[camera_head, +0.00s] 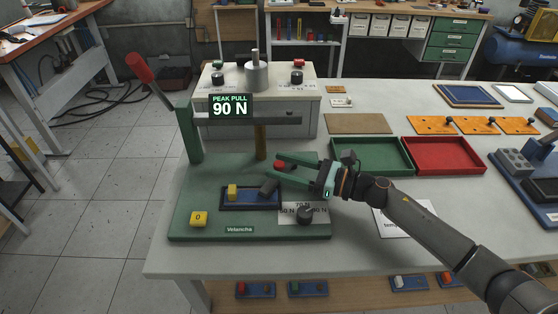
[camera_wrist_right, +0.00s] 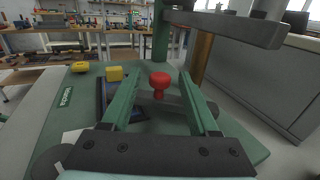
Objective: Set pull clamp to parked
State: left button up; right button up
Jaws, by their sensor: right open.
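The green pull-test fixture (camera_head: 185,222) stands at the front left of the bench, with a display (camera_head: 230,105) reading "PEAK PULL 90 N". My right gripper (camera_head: 274,166) is open around the knob, with one green finger on each side. In the right wrist view, gaps show between the knob and both fingers (camera_wrist_right: 159,92). The knob's base is partly hidden. My left gripper is out of view.
A raised red-handled lever (camera_head: 139,67) stands at the fixture's left. Green (camera_head: 369,171) and red (camera_head: 444,168) trays lie right.

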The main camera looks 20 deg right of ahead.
jog(key=shift+w+a, duration=0.4)
jog(key=shift+a, duration=0.1)
grip_shut()
dwell(1.2)
